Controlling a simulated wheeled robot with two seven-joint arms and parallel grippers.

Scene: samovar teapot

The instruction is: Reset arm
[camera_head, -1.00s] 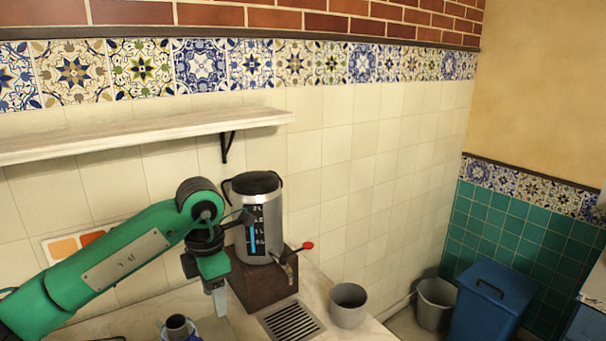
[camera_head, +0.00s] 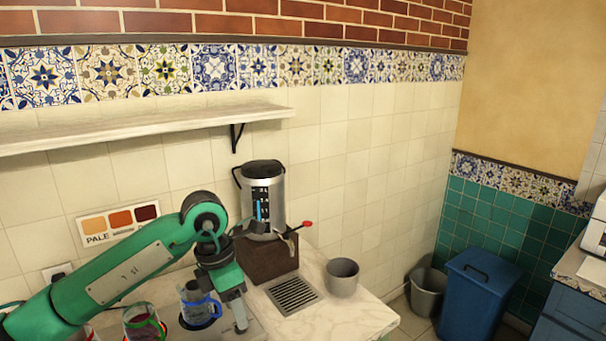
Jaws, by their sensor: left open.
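My left arm comes in from the left, and its gripper (camera_head: 238,322) points down over the counter, in front of the samovar's brown base. It is open and holds nothing that I can see. The silver samovar (camera_head: 270,200) stands upright on its brown block (camera_head: 268,262), with a tap and red handle on its right side. My right gripper is not in view.
A drain grate (camera_head: 292,295) and a grey cup (camera_head: 342,277) are on the counter (camera_head: 350,318) right of my gripper. A glass with a green band (camera_head: 142,322) is at lower left. A shelf (camera_head: 140,123) hangs above. A bucket (camera_head: 427,292) and blue bin (camera_head: 474,295) stand at right.

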